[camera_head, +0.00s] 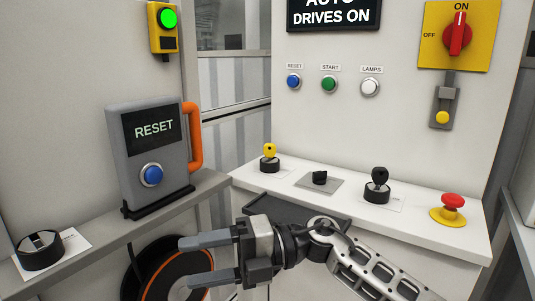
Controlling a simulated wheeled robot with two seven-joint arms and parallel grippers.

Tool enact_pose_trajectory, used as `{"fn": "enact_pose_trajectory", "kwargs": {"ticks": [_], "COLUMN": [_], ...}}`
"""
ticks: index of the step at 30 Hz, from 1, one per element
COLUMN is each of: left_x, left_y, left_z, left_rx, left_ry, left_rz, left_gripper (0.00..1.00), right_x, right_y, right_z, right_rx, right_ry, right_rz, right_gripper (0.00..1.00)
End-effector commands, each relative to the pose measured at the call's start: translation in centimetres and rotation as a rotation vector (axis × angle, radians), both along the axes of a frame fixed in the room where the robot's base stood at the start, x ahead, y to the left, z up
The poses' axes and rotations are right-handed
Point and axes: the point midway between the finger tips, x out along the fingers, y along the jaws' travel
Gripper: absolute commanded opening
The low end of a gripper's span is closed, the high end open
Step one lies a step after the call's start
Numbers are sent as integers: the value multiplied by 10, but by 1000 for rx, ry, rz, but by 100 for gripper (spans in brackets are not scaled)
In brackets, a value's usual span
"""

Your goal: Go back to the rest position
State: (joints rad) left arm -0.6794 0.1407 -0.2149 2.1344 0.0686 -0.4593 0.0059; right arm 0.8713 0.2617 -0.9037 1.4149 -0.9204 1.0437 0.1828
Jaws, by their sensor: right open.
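My right gripper (203,260) is in the lower middle of the head view, with its arm coming in from the lower right. Its two grey fingers point left and are spread apart, with nothing between them. It is in front of the white console ledge (445,237) and to the right of an orange-rimmed dark reel (148,285). My left gripper is not in view.
A grey RESET pendant (119,165) with a blue button stands on the left ledge. The console ledge bears a yellow-key switch (269,158), a black selector (320,178), a black-key switch (377,186) and a red emergency stop (452,203). A red rotary switch (460,37) points to ON.

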Motion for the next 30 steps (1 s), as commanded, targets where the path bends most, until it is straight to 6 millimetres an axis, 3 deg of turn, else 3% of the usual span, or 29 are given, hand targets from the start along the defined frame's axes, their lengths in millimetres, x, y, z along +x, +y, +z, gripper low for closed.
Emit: {"fn": "enact_pose_trajectory", "kwargs": {"ticks": [4, 7, 11, 13, 17, 21, 25, 30], "left_x": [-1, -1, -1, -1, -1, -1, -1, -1], "left_y": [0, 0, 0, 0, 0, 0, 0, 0], "left_z": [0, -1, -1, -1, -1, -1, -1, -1], "left_rx": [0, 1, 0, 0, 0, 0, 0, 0], "left_ry": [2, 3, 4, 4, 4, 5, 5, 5], "left_rz": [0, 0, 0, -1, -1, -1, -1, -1], "left_gripper": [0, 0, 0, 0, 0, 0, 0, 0], "right_x": [0, 12, 22, 18, -13, -66, -108, -130], "right_y": [-9, -35, -84, -115, -168, -207, -226, -234], "right_z": [1, -13, -60, -97, -172, -234, -265, -279], "right_rx": [338, 503, 644, 684, 695, 642, 582, 544], "right_ry": [345, 592, 933, 1119, 1460, 1747, 1917, 2000], "right_rz": [-238, -437, -718, -876, -1157, -1382, -1505, -1562], "right_gripper": [64, 64, 64, 64, 64, 64, 64, 64]}}
